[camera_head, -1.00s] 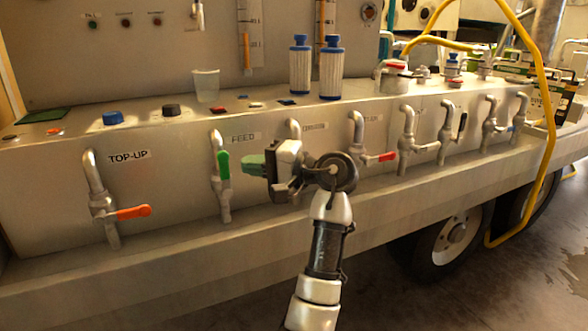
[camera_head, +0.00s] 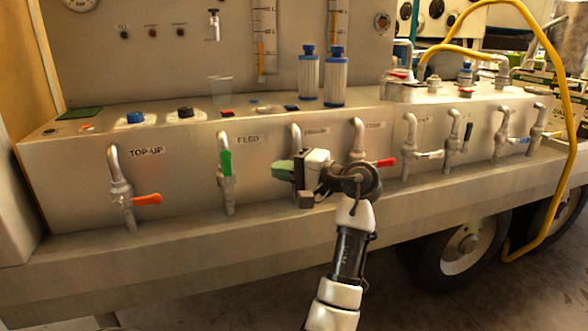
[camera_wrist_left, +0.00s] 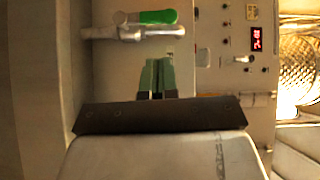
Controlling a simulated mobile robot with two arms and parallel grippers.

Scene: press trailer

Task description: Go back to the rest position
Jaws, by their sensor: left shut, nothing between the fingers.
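My left gripper (camera_head: 283,170) has green fingertips that are shut with nothing between them. It is in front of the panel, to the right of the FEED valve and apart from it. The FEED valve has a green handle (camera_head: 226,162) standing upright along its pipe. In the left wrist view, the closed green fingertips (camera_wrist_left: 158,76) point toward the valve with the green handle (camera_wrist_left: 158,17), with a gap between them. My right gripper is not in view.
An orange-handled TOP-UP valve (camera_head: 147,199) is at the left and a red-handled valve (camera_head: 386,162) is just right of my gripper. More valves line the panel. Blue-capped cartridges (camera_head: 335,82) and a clear cup (camera_head: 219,90) stand on top. A yellow hose (camera_head: 566,130) hangs at the right.

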